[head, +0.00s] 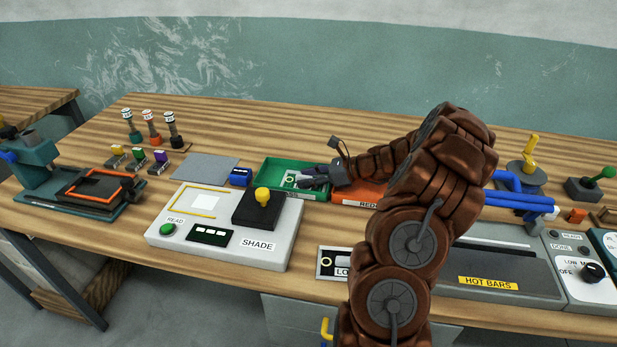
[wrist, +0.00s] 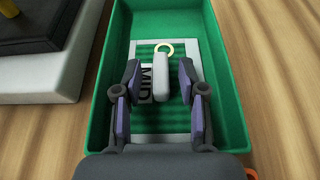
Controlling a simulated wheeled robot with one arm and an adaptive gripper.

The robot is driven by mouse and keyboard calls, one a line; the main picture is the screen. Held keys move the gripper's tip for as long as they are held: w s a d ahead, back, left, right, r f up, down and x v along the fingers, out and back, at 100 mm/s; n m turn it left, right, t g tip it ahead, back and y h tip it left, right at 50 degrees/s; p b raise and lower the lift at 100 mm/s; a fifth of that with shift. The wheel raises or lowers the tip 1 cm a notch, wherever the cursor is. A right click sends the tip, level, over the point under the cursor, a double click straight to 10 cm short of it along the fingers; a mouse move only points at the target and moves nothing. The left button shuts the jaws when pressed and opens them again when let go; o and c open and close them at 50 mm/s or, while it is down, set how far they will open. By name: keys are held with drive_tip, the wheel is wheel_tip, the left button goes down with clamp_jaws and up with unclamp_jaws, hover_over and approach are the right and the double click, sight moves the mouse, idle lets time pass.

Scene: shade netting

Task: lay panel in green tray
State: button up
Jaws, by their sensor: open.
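The green tray (head: 262,174) stands on the bench in the head view, and it fills the middle of the wrist view (wrist: 231,110). The panel (wrist: 176,52), a grey-framed piece of green netting with a MID label, a yellow ring and a raised grey grip, lies flat on the tray floor. Part of it shows in the head view (head: 289,180). My gripper (wrist: 160,75) is open over the tray, with one finger on each side of the grey grip and gaps between. The near end of the panel is partly hidden by my gripper.
The shade reader (head: 225,228) with its yellow-knobbed black block stands left of the tray. A red tray (head: 360,190) adjoins it on the right, partly behind my arm. The hot bars machine (head: 500,265) is further right. A grey mat (head: 205,168) lies to the left.

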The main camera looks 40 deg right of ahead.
drive_tip(key=p+v, duration=0.3)
drive_tip(key=v, duration=0.4)
drive_tip(key=shift+s+d+r+p, duration=0.15)
drive_tip(key=shift+s+r+p, duration=0.05)
drive_tip(key=shift+p, duration=0.1)
